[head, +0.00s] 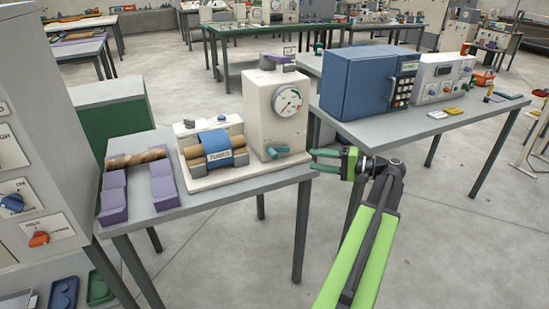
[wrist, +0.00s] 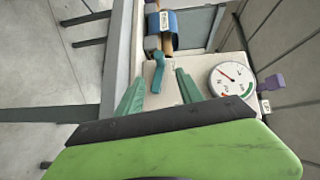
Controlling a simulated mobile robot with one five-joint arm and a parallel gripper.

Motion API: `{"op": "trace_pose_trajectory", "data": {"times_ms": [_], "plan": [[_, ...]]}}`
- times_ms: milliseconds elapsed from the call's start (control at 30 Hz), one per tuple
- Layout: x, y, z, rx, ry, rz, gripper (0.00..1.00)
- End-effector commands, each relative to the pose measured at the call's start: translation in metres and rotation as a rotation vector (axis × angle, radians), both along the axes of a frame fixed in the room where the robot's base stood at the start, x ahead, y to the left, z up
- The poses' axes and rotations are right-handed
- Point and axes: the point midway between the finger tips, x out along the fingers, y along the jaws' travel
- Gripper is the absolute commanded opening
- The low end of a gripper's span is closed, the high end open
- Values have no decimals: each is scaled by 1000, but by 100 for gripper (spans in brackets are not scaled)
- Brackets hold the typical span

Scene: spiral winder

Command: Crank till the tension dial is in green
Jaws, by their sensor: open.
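The spiral winder stands on a grey table, with a cream housing (head: 262,117) at its right end. The round tension dial (head: 287,100) is on the housing and also shows in the wrist view (wrist: 232,82). There its red needle points to the upper left, away from the green arc at the lower right. The teal crank handle (head: 278,152) sits low on the housing. My gripper (head: 313,160) is open and empty, right of the handle in the head view. In the wrist view the handle (wrist: 157,73) appears between the two teal fingers, with gaps on both sides.
A blue-wrapped roller (head: 218,147) lies on the winder's left part. A brown tube (head: 138,158) rests on purple blocks at the table's left. A blue box (head: 368,80) and a control unit (head: 442,78) stand on the right-hand table. Open floor lies between the tables.

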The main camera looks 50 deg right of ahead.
Motion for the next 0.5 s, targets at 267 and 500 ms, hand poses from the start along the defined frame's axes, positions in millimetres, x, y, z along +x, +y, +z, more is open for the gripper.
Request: {"op": "trace_pose_trajectory", "data": {"times_ms": [267, 500], "plan": [[63, 28, -8, 0, 2, 5, 44], [116, 49, -13, 1, 2, 4, 44]]}}
